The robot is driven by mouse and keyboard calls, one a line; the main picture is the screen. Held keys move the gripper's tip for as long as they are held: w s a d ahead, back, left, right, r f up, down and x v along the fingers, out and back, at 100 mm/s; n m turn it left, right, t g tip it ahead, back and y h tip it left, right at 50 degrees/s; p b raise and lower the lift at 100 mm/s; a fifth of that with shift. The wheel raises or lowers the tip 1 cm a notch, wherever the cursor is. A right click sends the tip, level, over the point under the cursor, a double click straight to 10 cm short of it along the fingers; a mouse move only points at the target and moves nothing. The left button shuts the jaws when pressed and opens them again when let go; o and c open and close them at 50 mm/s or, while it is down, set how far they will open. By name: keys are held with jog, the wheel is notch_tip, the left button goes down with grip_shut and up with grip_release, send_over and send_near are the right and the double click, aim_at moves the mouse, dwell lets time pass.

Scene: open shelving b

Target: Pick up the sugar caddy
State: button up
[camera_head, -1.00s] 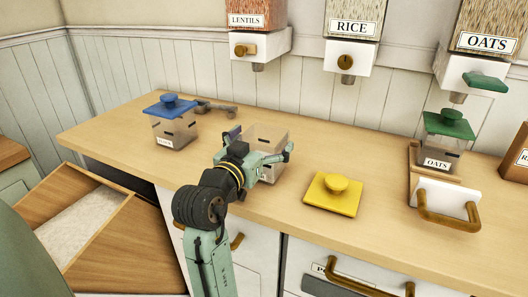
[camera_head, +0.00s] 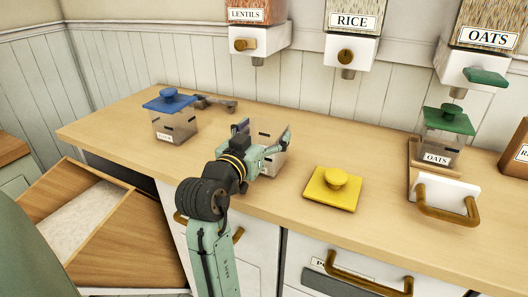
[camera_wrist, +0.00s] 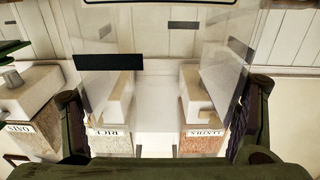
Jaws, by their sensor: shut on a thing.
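A clear, lidless caddy (camera_head: 269,131) is between the fingers of my gripper (camera_head: 263,142) over the wooden counter. I take it as the sugar caddy, but no label on it can be read. My gripper is shut on its sides. In the wrist view the clear walls (camera_wrist: 160,85) fill the space between the two dark fingers (camera_wrist: 160,125), and dark marks show on the walls. A yellow lid (camera_head: 333,188) lies to the right.
A blue-lidded caddy (camera_head: 175,124) stands left, beside a grey tool (camera_head: 216,103). A green-lidded oats caddy (camera_head: 440,143) stands right, behind a white box with a brass handle (camera_head: 446,196). Dispensers hang above. An open drawer (camera_head: 120,236) juts out at left.

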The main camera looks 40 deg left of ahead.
jog(key=c, duration=0.9)
jog(key=shift+o, duration=0.2)
